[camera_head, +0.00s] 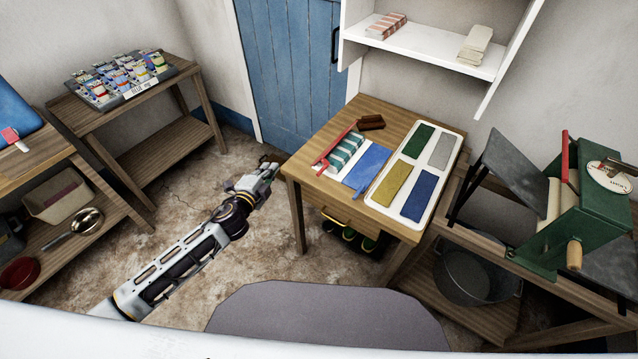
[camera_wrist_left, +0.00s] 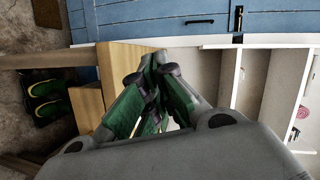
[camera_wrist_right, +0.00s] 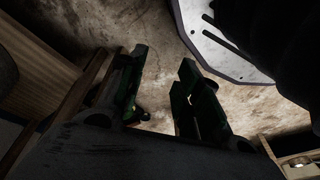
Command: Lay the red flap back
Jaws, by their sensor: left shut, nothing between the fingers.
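My left gripper (camera_head: 268,168) is shut and empty, just left of the table's front-left corner and apart from the strip. In the left wrist view its green fingers (camera_wrist_left: 155,92) come together. My right gripper shows only in the right wrist view (camera_wrist_right: 160,92), with its fingers apart and nothing between them.
A brown block (camera_head: 371,122) lies behind. A green press with rollers (camera_head: 580,225) stands at right.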

